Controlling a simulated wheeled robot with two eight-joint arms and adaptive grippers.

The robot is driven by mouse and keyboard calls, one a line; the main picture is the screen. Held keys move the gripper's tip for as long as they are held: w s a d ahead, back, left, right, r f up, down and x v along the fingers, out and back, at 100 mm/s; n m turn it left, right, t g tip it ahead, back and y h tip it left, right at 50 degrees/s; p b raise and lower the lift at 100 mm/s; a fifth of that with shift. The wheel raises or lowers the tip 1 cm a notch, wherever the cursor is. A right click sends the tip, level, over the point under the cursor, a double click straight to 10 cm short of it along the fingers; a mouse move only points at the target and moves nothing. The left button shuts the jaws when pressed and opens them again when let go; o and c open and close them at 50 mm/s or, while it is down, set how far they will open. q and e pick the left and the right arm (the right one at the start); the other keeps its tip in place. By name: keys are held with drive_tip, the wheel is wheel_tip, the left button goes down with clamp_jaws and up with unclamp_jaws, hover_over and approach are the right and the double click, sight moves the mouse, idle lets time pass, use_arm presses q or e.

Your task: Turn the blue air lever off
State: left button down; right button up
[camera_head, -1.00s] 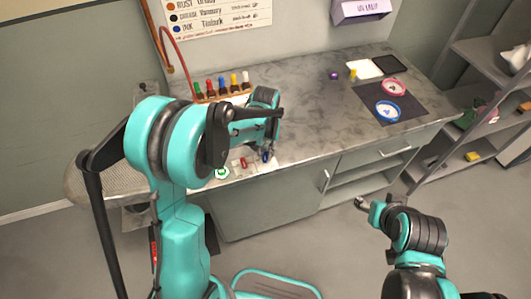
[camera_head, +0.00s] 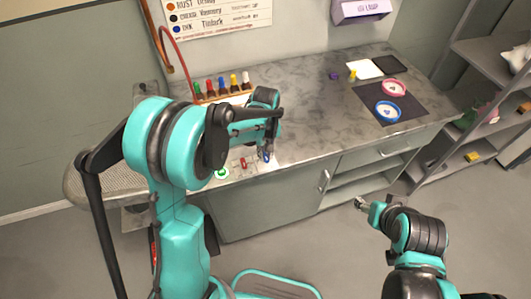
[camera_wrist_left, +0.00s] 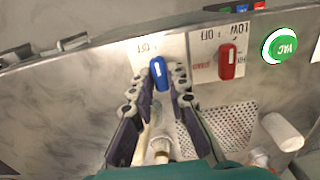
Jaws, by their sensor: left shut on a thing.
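The blue air lever (camera_wrist_left: 158,74) stands on a white plate on the counter's front edge, with OFF lettering on the plate, seen upside down. It also shows small in the head view (camera_head: 267,157). My left gripper (camera_wrist_left: 160,84) has one finger on each side of the blue lever and is shut on it. In the head view my left gripper (camera_head: 268,146) is at the counter front, partly hidden by my arm. My right gripper (camera_head: 362,203) is low in front of the drawers, away from the levers; its jaws are too small to read.
A red lever (camera_wrist_left: 229,64) and a green VAC button (camera_wrist_left: 284,46) sit beside the blue lever on the front edge. Several coloured bottles (camera_head: 222,87) stand in a rack behind. A blue dish (camera_head: 388,111) and a pink dish (camera_head: 394,88) lie on a dark mat at right.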

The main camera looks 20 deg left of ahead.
sight(265, 156)
use_arm(q)
drive_tip(key=c, duration=1.5)
unclamp_jaws()
wheel_tip(265, 156, up, 12)
drive_tip(key=s+m+t, duration=0.2)
drive_tip(key=s, duration=0.3)
drive_tip(key=s+a+m+t, duration=0.1)
drive_tip(key=s+m+t, duration=0.1)
drive_tip(key=s, duration=0.4)
drive_tip(key=s+a+r+m+t, duration=0.1)
drive_tip(key=s+m+t, duration=0.2)
drive_tip(key=s, duration=0.3)
drive_tip(key=shift+s+a+r, duration=0.1)
drive_tip(key=shift+s+a, duration=0.1)
drive_tip(key=shift+s, duration=0.05)
